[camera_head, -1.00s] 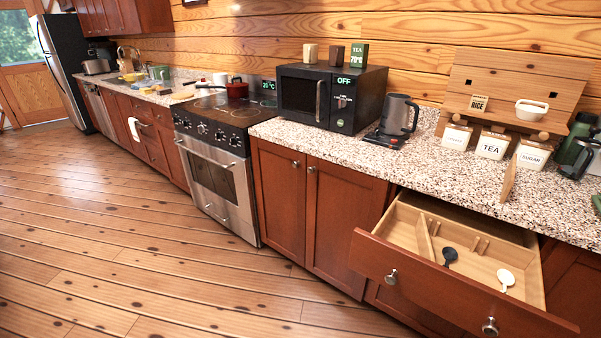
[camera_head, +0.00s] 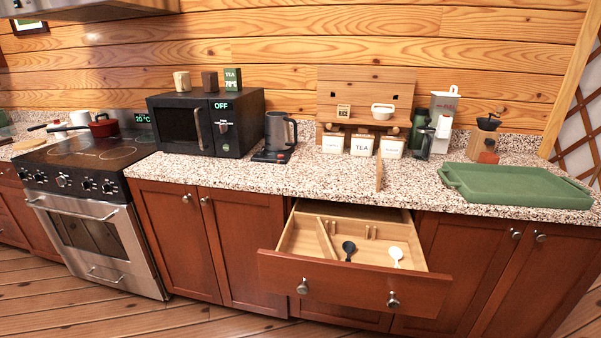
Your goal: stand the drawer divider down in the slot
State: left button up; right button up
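The open drawer (camera_head: 352,270) juts out below the counter. Inside, one wooden partition (camera_head: 325,241) stands toward the left. Small paired wooden slot pieces (camera_head: 370,231) show at the back wall, right of the middle. A dark spoon (camera_head: 348,250) and a white spoon (camera_head: 396,256) lie on the drawer floor. A thin wooden board (camera_head: 379,171), which looks like the drawer divider, stands upright near the counter's front edge, above the drawer and seen nearly edge-on. Neither of my grippers is in view.
White canisters (camera_head: 362,146) and a wooden rack (camera_head: 364,95) stand behind the board. A kettle (camera_head: 279,133) and microwave (camera_head: 207,122) are to the left. A green tray (camera_head: 515,187) lies to the right. The counter just around the board is clear.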

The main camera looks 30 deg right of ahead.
aim_at(298, 268)
jog(key=i+j+z, duration=0.5)
jog(key=z, duration=0.2)
jog(key=j+z, duration=0.1)
jog(key=z, duration=0.95)
